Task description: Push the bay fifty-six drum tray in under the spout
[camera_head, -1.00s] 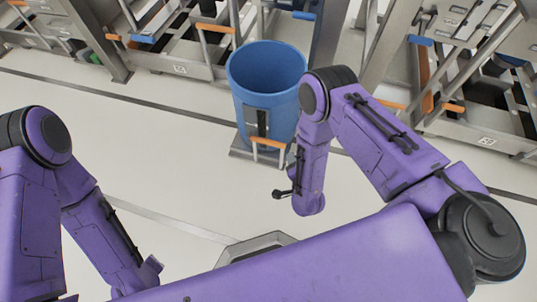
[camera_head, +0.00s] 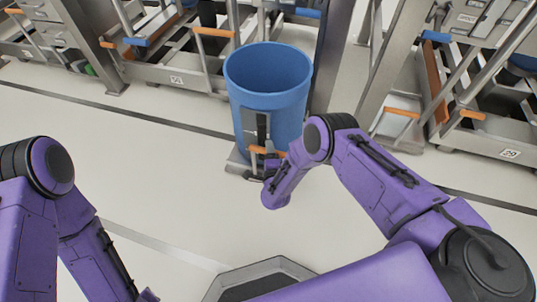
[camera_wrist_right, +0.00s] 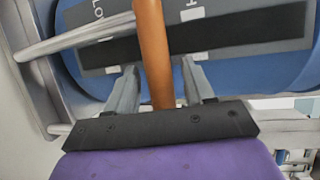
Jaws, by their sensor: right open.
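The blue drum (camera_head: 268,72) stands upright on a low grey tray (camera_head: 238,160) on the floor, in front of the row of bays. An orange handle (camera_head: 262,150) is at the tray's near side; it also shows in the right wrist view (camera_wrist_right: 153,45). My right gripper (camera_head: 268,172) is at this handle. In the right wrist view its fingers (camera_wrist_right: 158,75) are open, one on each side of the orange handle, with the drum's blue wall and dark gauge strip (camera_wrist_right: 240,35) beyond. My left forearm runs off the bottom edge, and its gripper is out of view. No spout can be made out.
Metal bay frames with orange-handled trays stand to the left (camera_head: 175,78) and right (camera_head: 470,135) of the drum. A steel post (camera_head: 328,55) rises close behind the drum's right side.

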